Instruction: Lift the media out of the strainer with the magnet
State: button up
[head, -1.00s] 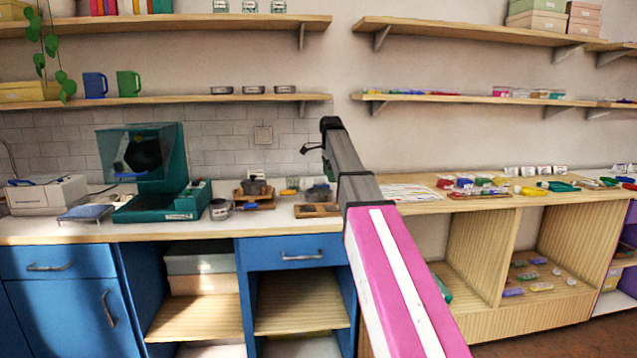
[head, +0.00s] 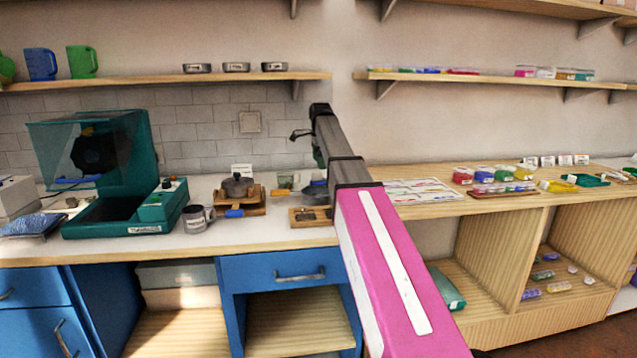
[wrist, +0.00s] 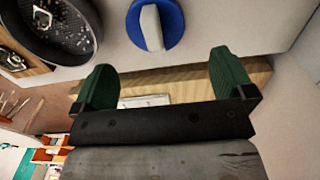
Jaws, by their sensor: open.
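My gripper (wrist: 163,62) is open in the wrist view, its two green fingers wide apart with nothing between them. A blue disc with a white grip bar, which looks like the magnet (wrist: 155,28), lies on the pale counter just beyond the fingertips, not touched. A dark round pan, which looks like the strainer (wrist: 82,52), is at the upper left, cut off by the frame edge. Small shiny bits of media (wrist: 68,20) lie in it. In the head view a dark bowl (head: 313,193) sits beside my arm, which partly hides it; my fingers cannot be made out there.
A wooden tray (head: 298,221) lies at the counter front by my arm. To its left are a stand with a dark pot (head: 238,187), a grey mug (head: 194,220) and a teal machine (head: 145,213). A shelf (head: 160,85) runs above the counter.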

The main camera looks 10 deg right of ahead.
aim_at(319, 181)
notch_tip(319, 181, down, 3)
jog(key=shift+f, duration=0.1)
jog(key=shift+s+a+f, duration=0.15)
jog(key=shift+s+f, duration=0.05)
jog(key=shift+f, duration=0.35)
jog(key=shift+s+a+f, duration=0.1)
jog(key=shift+a+f, duration=0.1)
jog(key=shift+f, duration=1.75)
jog(key=c, duration=0.9)
